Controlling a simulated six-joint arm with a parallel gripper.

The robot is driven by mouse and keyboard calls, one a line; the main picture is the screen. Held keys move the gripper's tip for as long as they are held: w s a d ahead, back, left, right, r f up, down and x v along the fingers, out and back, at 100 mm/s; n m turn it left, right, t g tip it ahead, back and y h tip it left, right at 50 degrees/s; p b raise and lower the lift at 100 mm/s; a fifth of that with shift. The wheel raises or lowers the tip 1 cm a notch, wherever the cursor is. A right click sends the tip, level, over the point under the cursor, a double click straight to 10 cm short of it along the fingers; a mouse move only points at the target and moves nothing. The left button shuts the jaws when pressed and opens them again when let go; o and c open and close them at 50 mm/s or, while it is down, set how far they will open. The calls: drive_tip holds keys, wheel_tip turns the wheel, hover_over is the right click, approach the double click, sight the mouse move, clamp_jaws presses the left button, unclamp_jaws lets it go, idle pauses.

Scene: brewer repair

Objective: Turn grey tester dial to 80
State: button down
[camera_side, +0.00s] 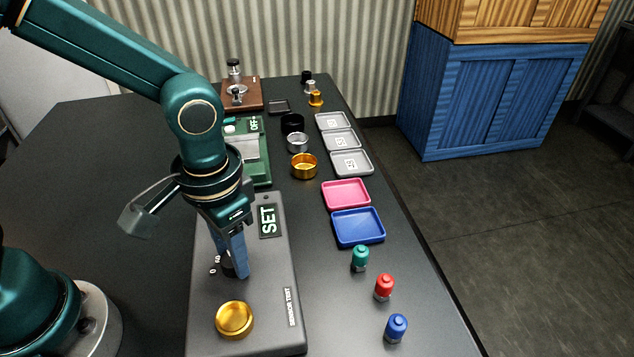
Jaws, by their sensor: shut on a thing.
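The grey tester (270,315) lies flat on the dark table, with a "SET" display (267,220) at its far end and "SENSOR TEST" lettering along its right side. My gripper (237,271) points down over the middle of the tester. Its blue fingers are shut on the dark dial (228,267), which is mostly hidden behind them. The marks "0" and part of a "50" show to the left of the dial; I cannot read the dial's setting. A round gold piece (235,318) sits on the tester's near end.
A green unit (262,175) with an "OFF" display stands behind the tester. Pink (345,194) and blue (358,228) trays, grey trays (351,163), and gold (303,166), silver and black rings are to the right. Green, red (384,288) and blue (396,328) capped pieces stand near the right edge.

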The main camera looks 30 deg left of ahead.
drive_tip(key=shift+m, duration=1.1)
drive_tip(key=shift+c, duration=2.3)
unclamp_jaws()
drive_tip(key=shift+s+d+r, duration=0.1)
drive_tip(key=shift+d+r, duration=0.05)
drive_tip(key=shift+r, duration=2.45)
